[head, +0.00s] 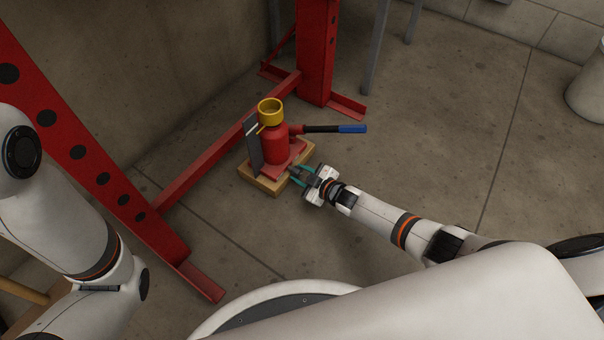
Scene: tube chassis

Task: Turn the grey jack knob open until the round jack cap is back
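A red bottle jack (275,144) with a yellow round cap (270,110) on top stands upright on a wooden block (262,184). My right gripper (298,174) is low at the jack's right front, its teal-edged fingertips close to the foot of the jack. Something dark grey shows between the fingertips. It is too small to tell whether this is the grey knob, or whether the fingers touch it or are shut on it. My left arm shows at the left edge, but its gripper is not in view.
A jack handle with a blue grip (352,128) sticks out to the right above my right gripper. A dark grey plate (253,146) stands at the jack's left. A red steel frame (170,197) runs behind and left. The floor (440,150) to the right is clear.

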